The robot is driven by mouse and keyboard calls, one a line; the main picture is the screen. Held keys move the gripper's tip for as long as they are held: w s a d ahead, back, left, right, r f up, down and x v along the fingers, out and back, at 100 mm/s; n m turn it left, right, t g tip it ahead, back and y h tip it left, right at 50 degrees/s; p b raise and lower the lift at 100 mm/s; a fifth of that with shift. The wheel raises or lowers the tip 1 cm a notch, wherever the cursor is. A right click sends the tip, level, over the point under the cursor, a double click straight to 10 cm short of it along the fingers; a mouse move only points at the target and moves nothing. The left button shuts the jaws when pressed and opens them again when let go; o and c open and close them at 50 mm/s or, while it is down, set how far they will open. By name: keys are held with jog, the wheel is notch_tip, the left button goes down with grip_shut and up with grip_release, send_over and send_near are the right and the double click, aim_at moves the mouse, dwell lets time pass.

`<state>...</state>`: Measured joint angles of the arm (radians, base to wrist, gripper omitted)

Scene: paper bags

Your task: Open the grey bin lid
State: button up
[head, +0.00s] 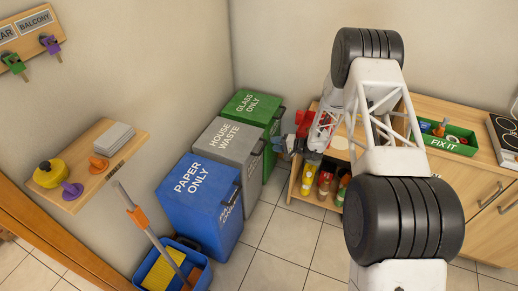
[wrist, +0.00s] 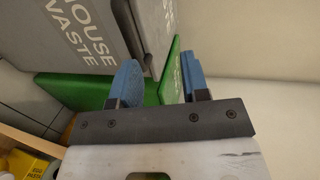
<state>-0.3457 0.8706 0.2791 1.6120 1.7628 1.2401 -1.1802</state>
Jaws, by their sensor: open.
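The grey bin (head: 229,148), lettered HOUSE WASTE, stands between the blue and green bins, and its lid is shut. A dark handle shows at the right front edge of its lid. My gripper (wrist: 155,80) is open and empty, with two blue fingers apart. In the head view my gripper (head: 283,146) is at the front of the bins, right of the grey bin. I cannot tell whether a finger touches anything.
The blue PAPER ONLY bin (head: 200,203) stands nearer and the green GLASS ONLY bin (head: 252,107) farther. A low wooden shelf with bottles (head: 308,180) is to the right. A mop bucket (head: 165,265) stands in front. Floor tiles (head: 290,235) are clear between.

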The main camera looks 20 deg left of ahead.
jog(key=shift+t, duration=0.4)
jog(key=f, duration=0.1)
jog(key=a+f, duration=0.1)
jog(key=f, duration=0.3)
jog(key=shift+w+a, duration=0.2)
jog(key=shift+a, duration=0.05)
jog(key=shift+a, duration=0.1)
jog(key=x, duration=0.7)
jog(key=shift+a, duration=0.3)
jog(key=shift+r, duration=0.1)
grip_shut()
